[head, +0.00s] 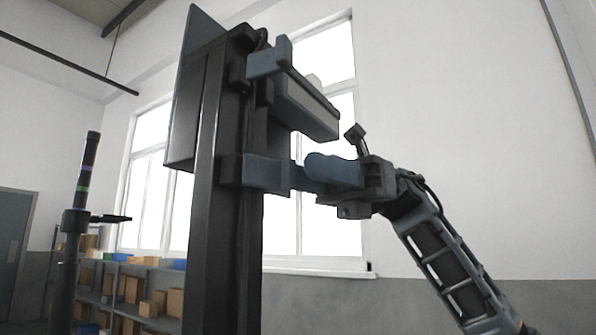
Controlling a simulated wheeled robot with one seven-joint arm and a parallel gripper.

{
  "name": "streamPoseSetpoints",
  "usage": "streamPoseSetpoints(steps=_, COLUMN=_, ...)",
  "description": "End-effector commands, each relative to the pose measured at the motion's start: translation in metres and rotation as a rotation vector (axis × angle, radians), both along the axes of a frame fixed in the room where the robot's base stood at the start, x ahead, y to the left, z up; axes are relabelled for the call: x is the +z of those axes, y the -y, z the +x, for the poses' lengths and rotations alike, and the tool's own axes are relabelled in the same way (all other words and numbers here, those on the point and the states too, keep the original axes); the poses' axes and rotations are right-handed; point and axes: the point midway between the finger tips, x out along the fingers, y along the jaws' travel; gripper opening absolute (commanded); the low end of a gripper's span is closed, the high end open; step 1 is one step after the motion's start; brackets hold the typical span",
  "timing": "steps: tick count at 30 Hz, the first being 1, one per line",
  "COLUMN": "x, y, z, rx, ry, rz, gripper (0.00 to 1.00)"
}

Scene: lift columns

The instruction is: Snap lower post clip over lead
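A tall dark post (202,200) stands upright left of centre in the head view, seen from below. A blue-grey clip piece (264,172) juts from its right side at mid-height, lower than a similar blue-grey piece (268,62) near the top. My gripper (312,172) reaches in from the right, its blue-grey fingers level with the lower clip piece and at or very near its right end. Whether they touch it, and how far apart they are, I cannot tell. I cannot make out a lead; it may be hidden behind the post or fingers.
A dark block-shaped arm (305,108) sticks out from the post just above my gripper. A flat panel (184,110) is behind the post's top. A thinner dark stand (83,185) and shelves with boxes (130,290) are at left. The right side is plain wall.

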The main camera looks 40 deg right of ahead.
Motion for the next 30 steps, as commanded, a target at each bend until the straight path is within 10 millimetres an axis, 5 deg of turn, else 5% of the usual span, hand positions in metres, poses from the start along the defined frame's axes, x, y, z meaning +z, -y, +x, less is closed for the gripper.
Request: streamPoseSetpoints(steps=30, x=0.000, y=0.057, z=-0.002, rx=0.003, ry=0.001, rz=-0.002, gripper=0.39)
